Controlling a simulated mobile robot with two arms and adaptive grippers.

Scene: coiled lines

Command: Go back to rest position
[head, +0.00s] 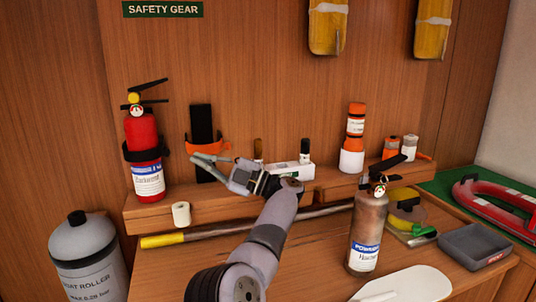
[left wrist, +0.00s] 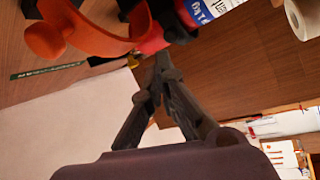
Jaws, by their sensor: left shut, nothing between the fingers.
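My left arm reaches up from the bottom of the head view. Its left gripper (head: 203,160) is shut and empty, in front of the orange holder (head: 220,146) on the wall. In the left wrist view the fingers (left wrist: 162,62) are together, with the orange holder (left wrist: 90,40) and part of the red extinguisher (left wrist: 152,44) beyond them. In the head view the red extinguisher (head: 143,145) stands upright on the shelf in a black strap, left of the gripper. My right gripper is not in view.
A brown-bodied extinguisher (head: 368,225) stands on the table right of my arm. A yellow-ended pole (head: 165,240) lies behind my forearm. A white roll (head: 181,214), orange flares (head: 355,122) and a grey tray (head: 475,250) are around. A grey cylinder (head: 85,255) stands at lower left.

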